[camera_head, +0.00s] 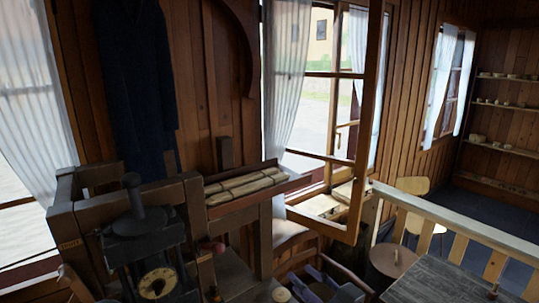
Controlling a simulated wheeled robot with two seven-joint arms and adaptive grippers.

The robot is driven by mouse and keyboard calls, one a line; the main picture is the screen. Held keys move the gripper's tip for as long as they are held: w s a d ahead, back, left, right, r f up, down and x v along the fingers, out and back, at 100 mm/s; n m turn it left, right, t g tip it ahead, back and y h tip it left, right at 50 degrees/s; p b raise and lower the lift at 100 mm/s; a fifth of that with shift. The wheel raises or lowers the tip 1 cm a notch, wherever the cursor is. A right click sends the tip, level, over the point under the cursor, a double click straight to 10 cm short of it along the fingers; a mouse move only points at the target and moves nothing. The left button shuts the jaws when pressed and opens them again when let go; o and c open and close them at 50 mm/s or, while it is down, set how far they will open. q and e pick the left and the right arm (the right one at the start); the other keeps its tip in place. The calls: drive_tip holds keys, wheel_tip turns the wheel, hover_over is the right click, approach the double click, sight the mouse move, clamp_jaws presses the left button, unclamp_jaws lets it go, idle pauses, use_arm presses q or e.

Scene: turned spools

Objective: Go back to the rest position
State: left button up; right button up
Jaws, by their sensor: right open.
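My right gripper (493,291) shows only as a small dark tip at the bottom edge, right of centre, in front of the pale railing. It is open, and I see nothing held in it. Most of it and its arm are out of the frame. My left gripper is not in view. I can make out no turned spool for certain. A bundle of long wooden pieces (245,187) lies in a wooden trough at the centre left.
A dark machine with a round dial (158,284) stands at the lower left. A grey tabletop (435,283) is at the lower right, beside a pale wooden railing (465,230). An open window (325,110) stands behind. Shelves with small pale items (505,102) are at the far right.

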drive_tip(key=w+f+m+g+h+b, duration=0.15)
drive_tip(key=f+b, duration=0.25)
drive_tip(key=f, duration=1.1)
drive_tip(key=w+d+f+g+h+b, duration=0.1)
drive_tip(key=f+g+h+b, duration=0.3)
drive_tip(key=f, duration=1.1)
drive_tip(key=w+f+g+y+b, duration=0.1)
drive_tip(key=f+b, duration=0.4)
drive_tip(key=f, duration=1)
use_arm(q)
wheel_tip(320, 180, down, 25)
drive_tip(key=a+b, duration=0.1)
drive_tip(key=b, duration=1)
drive_tip(key=shift+b, duration=0.3)
use_arm(e)
drive_tip(key=s+f+g, duration=0.2)
drive_tip(key=s+f, duration=0.4)
drive_tip(key=f, duration=0.6)
drive_tip(key=s+f+g+h, duration=0.1)
drive_tip(key=s+f+g, duration=0.2)
drive_tip(key=f, duration=0.9)
drive_tip(key=s+f+g+h, duration=0.1)
drive_tip(key=s+f+g, duration=0.1)
drive_tip(key=s+f, duration=0.7)
wheel_tip(320, 180, down, 3)
drive_tip(key=shift+s+r, duration=0.1)
drive_tip(key=shift+s, duration=0.3)
